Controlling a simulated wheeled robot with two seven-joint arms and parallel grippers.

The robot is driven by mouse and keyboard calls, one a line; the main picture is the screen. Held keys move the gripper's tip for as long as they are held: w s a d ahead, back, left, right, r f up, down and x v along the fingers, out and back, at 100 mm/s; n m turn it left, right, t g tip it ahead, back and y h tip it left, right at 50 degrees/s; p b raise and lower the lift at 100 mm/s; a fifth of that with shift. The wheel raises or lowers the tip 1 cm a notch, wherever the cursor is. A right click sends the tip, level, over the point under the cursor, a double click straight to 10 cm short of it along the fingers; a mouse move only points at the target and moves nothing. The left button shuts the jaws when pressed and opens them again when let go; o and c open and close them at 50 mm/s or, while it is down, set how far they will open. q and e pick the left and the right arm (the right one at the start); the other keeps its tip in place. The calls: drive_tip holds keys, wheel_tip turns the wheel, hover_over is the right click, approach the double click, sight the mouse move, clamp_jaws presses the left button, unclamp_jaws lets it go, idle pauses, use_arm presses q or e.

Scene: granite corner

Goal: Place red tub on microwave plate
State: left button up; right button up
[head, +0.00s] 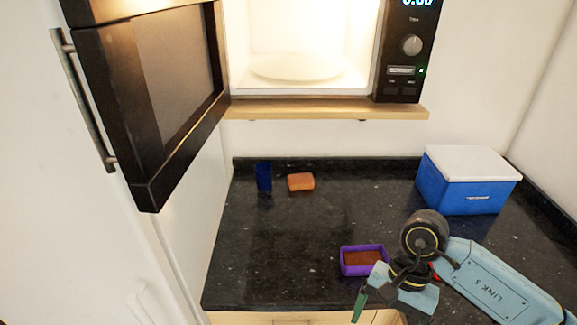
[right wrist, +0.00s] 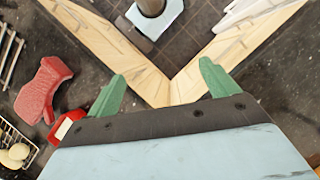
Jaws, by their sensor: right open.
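The microwave plate (head: 297,67) is a pale round disc inside the lit microwave, whose door stands open to the left. My right gripper (head: 372,300) is over the front of the counter, fingers pointing toward the lower left. Its two green fingers are apart and empty in the right wrist view (right wrist: 160,83). A small red patch (head: 436,272) shows behind the gripper, mostly hidden; I cannot tell if it is the red tub. A red item with a pale inside (right wrist: 67,127) is beside the left finger in the wrist view. My left gripper is not in view.
A purple tub (head: 345,262) with brown-red contents stands just left of my gripper. A blue cup (head: 263,177), an orange sponge-like block (head: 301,182) and a blue cooler with white lid (head: 470,192) stand farther back. The open microwave door (head: 150,100) juts out at left. The counter's left-middle is clear.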

drive_tip(key=shift+w+a+r+n+g+h, duration=0.15)
drive_tip(key=shift+w+a+r+n+h, duration=0.15)
drive_tip(key=shift+w+a+r+n, duration=0.35)
drive_tip(key=shift+w+a+r+n+g+h, duration=0.15)
drive_tip(key=shift+w+a+r+n+h, duration=0.25)
drive_tip(key=shift+w+r+n, duration=0.4)
drive_tip(key=shift+a, duration=0.1)
